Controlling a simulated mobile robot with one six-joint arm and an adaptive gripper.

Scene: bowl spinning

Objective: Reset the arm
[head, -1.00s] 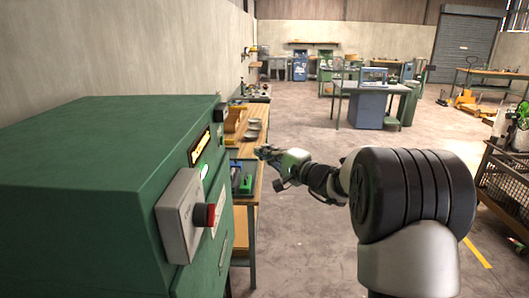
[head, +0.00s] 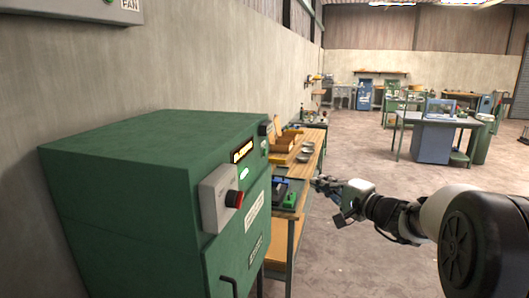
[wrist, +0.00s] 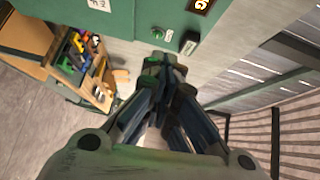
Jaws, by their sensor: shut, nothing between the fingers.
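My arm reaches in from the right side of the head view. My gripper (head: 322,183) is at its far end, in front of the wooden workbench's right edge. In the wrist view my gripper (wrist: 163,68) points away from the camera with its fingers together. Nothing shows between the fingertips. The gripper is small in the head view, so its distance from the bench is hard to tell.
Grey-topped tables (head: 437,121) stand farther back. The concrete floor (head: 375,178) between is clear.

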